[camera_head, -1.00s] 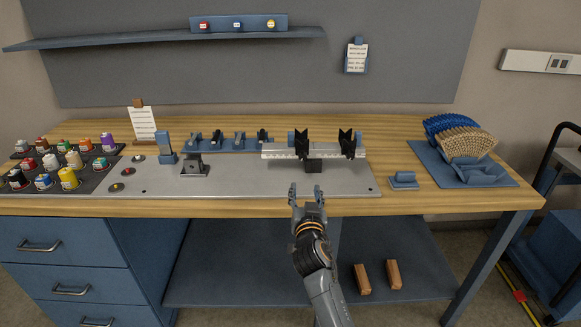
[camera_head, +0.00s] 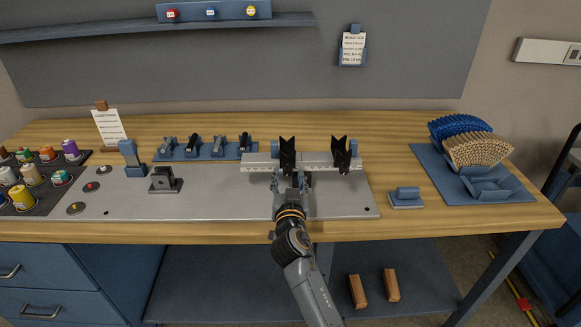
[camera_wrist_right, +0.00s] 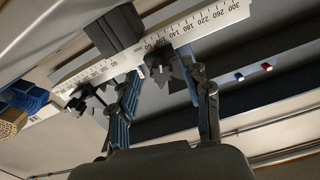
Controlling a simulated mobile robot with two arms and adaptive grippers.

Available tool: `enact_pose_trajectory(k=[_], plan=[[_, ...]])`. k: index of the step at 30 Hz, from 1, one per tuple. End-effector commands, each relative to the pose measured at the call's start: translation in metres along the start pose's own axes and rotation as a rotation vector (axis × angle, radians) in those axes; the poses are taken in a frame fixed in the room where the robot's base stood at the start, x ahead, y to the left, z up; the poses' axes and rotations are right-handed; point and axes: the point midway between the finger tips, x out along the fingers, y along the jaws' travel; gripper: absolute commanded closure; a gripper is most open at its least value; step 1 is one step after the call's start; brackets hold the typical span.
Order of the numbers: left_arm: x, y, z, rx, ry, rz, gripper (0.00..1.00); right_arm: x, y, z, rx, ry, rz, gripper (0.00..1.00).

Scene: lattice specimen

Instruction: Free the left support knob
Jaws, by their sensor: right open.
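The left support (camera_head: 287,155) is a black V-shaped block on the white ruled rail (camera_head: 318,162), and a similar right support (camera_head: 341,154) stands farther along it. My right gripper (camera_head: 291,182) is open, just in front of and below the left support, hiding its lower front in the head view. In the right wrist view, the rail (camera_wrist_right: 205,24) appears upside down. A dark lobed knob (camera_wrist_right: 158,66) shows between the open fingers of my right gripper (camera_wrist_right: 166,82), beyond their tips or level with them; contact cannot be told. A second dark knob (camera_wrist_right: 78,103) lies left of the fingers. My left gripper is out of view.
The rail stands above a grey plate (camera_head: 230,205) on the wooden bench. A small dark bracket (camera_head: 165,180) and a blue rack (camera_head: 205,152) of clamps are to the left. A blue block (camera_head: 405,197) and fanned bristle-like bundles (camera_head: 478,150) are to the right.

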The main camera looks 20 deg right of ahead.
Motion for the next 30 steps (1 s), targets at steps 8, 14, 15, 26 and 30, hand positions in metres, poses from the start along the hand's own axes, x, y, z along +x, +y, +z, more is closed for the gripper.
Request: enact_pose_trajectory(k=[8, 14, 15, 26, 30], plan=[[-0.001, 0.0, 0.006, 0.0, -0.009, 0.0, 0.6, -0.001, -0.002, 0.0, -0.001, 0.0, 0.0, 0.52], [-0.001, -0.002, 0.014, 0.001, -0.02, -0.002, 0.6, -0.001, -0.001, 0.0, -0.001, 0.0, 0.0, 0.72], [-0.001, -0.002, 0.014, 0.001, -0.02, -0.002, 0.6, -0.001, -0.001, 0.0, -0.001, 0.0, 0.0, 0.8], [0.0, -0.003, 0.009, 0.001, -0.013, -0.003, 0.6, -0.001, -0.001, 0.0, -0.013, 0.0, 0.001, 1.0], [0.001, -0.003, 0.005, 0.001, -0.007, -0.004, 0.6, -0.001, -0.001, 0.001, -0.054, 0.0, 0.0, 1.0]])
